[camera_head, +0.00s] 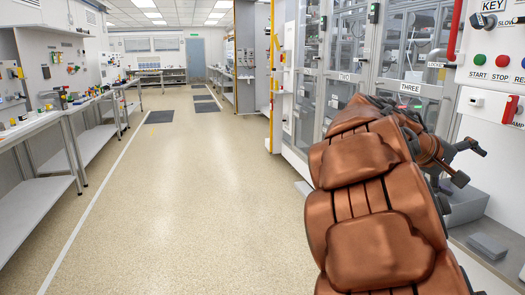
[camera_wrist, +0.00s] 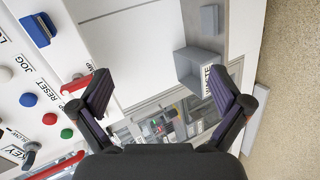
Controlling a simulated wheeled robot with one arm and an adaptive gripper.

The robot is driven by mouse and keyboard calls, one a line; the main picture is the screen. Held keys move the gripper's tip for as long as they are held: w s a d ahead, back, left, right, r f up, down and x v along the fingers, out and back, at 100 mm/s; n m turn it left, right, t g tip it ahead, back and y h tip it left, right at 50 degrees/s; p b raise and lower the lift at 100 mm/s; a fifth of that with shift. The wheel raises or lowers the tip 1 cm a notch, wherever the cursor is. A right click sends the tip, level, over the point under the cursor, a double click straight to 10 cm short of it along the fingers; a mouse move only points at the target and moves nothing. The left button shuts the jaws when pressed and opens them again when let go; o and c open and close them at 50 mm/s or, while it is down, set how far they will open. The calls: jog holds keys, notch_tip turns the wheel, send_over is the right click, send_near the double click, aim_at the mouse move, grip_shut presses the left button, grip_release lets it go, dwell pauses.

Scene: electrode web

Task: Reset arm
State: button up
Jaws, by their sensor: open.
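My arm shows in the head view as a brown padded form at the right, bent up in front of the machine cabinets. My gripper (camera_head: 466,163) is at its far end, over a grey bin and below the control panel. In the wrist view my gripper (camera_wrist: 160,86) has its two dark fingers spread wide with nothing between them. It faces the white machine front, with the control panel (camera_wrist: 40,85) at the left. It does not visibly touch anything.
The panel carries coloured buttons, a key switch (camera_head: 484,21) and a red handle (camera_wrist: 76,83). A grey waste bin (camera_wrist: 188,66) stands by the machine. Glass-doored cabinets (camera_head: 345,60) line the right. The aisle floor (camera_head: 175,190) is clear; workbenches (camera_head: 35,125) stand left.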

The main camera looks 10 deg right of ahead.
jog(key=s+a+f+n+y, duration=0.1)
jog(key=s+a+f+y, duration=0.35)
jog(key=a+f, duration=0.6)
jog(key=s+a+f+y, duration=0.4)
jog(key=s+a+f, duration=0.1)
jog(key=a+f, duration=0.55)
jog(key=s+a+f+n+y, duration=0.1)
jog(key=s+a+f, duration=0.25)
jog(key=a, duration=0.25)
jog(key=s+a+f+g+y, duration=0.1)
jog(key=s+a+f+y, duration=0.1)
jog(key=s+a, duration=0.25)
jog(key=s+a+f+n+y, duration=0.1)
jog(key=s+a+f, duration=0.15)
jog(key=a, duration=0.35)
notch_tip(320, 180, up, 23)
jog(key=s+p, duration=0.1)
jog(key=p, duration=2)
jog(key=shift+t, duration=0.3)
jog(key=shift+s, duration=0.1)
